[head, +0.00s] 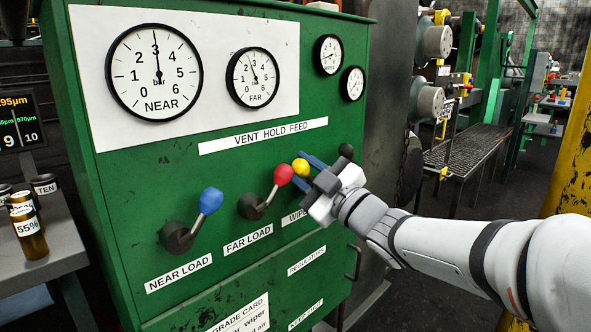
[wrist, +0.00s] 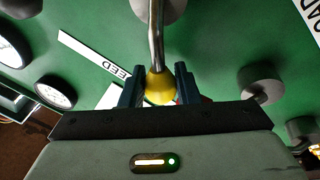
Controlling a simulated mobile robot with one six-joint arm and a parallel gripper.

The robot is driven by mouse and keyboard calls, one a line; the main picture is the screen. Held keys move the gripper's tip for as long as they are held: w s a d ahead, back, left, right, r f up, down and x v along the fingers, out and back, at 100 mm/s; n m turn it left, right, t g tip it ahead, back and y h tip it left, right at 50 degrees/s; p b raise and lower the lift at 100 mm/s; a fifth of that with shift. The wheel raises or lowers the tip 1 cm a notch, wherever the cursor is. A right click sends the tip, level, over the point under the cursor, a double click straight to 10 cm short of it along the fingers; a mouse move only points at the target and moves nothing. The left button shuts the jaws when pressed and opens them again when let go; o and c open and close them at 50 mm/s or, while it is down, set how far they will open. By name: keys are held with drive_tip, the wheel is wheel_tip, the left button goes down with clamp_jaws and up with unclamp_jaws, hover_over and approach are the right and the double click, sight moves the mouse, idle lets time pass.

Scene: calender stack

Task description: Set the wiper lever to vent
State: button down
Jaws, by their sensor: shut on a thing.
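The wiper lever's yellow knob (head: 300,167) shows at the tips of my gripper (head: 312,170) in the head view. In the wrist view the yellow knob (wrist: 160,86) sits between the two dark fingers of my gripper (wrist: 160,90), which are shut on it. Its metal rod (wrist: 156,35) runs from the knob to a grey hub at the top edge. In the head view my gripper hides the lever's rod and hub and part of the wiper label (head: 293,218). The VENT HOLD FEED strip (head: 263,136) is above the levers.
To the left on the green cabinet (head: 150,225) are the blue near-load lever (head: 211,199) and the red far-load lever (head: 283,174), close to my gripper. A black knob (head: 346,151) is just right of it. Gauges are above; a side table (head: 55,245) stands left.

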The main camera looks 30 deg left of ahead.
drive_tip(key=c, duration=1.4)
unclamp_jaws()
drive_tip(key=shift+w+d+f, duration=0.1)
drive_tip(key=shift+w+f, duration=0.1)
drive_tip(key=shift+f, duration=0.1)
drive_tip(key=o, duration=0.3)
drive_tip(key=shift+r, duration=0.15)
drive_tip(key=shift+s, duration=0.1)
drive_tip(key=p+v, duration=0.1)
drive_tip(key=v, duration=0.6)
drive_tip(key=shift+d, duration=0.35)
